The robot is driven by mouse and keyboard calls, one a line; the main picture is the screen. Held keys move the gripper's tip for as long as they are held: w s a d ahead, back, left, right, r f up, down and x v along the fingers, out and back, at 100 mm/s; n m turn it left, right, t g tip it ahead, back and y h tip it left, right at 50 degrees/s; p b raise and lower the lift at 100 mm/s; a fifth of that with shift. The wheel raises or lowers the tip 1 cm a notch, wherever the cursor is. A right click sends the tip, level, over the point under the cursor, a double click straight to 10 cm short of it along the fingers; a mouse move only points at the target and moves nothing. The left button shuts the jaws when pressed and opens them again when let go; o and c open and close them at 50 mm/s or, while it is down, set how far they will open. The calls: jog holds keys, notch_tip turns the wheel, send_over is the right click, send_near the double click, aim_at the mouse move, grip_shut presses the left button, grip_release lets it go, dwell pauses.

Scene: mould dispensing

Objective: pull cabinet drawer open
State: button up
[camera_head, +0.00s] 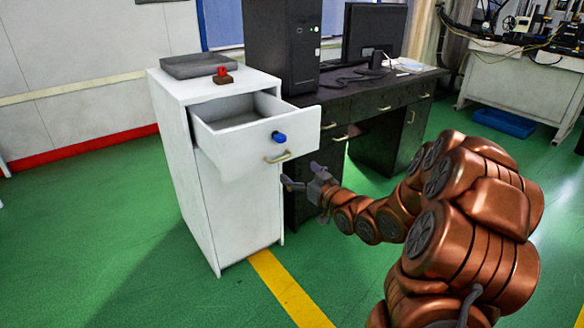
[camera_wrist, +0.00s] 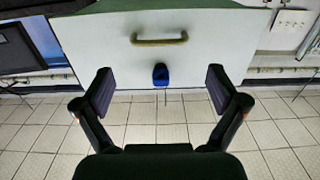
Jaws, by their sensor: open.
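The white cabinet (camera_head: 235,207) stands left of centre in the head view. Its top drawer (camera_head: 236,148) is pulled out, and the inside that shows looks empty. The drawer front has a brass handle (camera_head: 278,157) and a blue knob-like part (camera_head: 279,137); in the wrist view the handle (camera_wrist: 159,39) and blue part (camera_wrist: 161,75) also show. My gripper (camera_head: 303,178) is just below and right of the handle in the head view, apart from it. In the wrist view my gripper (camera_wrist: 160,90) has its fingers wide apart with nothing between them gripped.
A grey tray (camera_head: 194,65) and a small brown block with a red top (camera_head: 222,75) lie on the cabinet top. A dark desk (camera_head: 372,97) with a computer tower (camera_head: 282,45) and monitor (camera_head: 375,33) stands right behind. Green floor in front is clear.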

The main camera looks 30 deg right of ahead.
jog(key=shift+s+d, duration=0.15)
jog(key=shift+s, duration=0.6)
jog(key=shift+s+d, duration=0.1)
jog(key=shift+s, duration=0.6)
jog(key=shift+r, duration=0.1)
jog(key=s+a+r+g+h+p, duration=0.1)
jog(key=s+a+r+g+p, duration=0.5)
jog(key=s+p, duration=0.3)
jog(key=s+a+r+m+g+h+p, duration=0.1)
jog(key=s+a+r+g+p, duration=0.5)
jog(key=s, duration=1.1)
jog(key=s+a+r+g+p, duration=0.6)
jog(key=s+r+g+p, duration=0.1)
jog(key=s+r+p, duration=0.4)
jog(key=shift+s+r+m+g+h+p, duration=0.2)
jog(key=shift+s+m+g+h+p, duration=0.15)
jog(key=shift+s+p, duration=0.5)
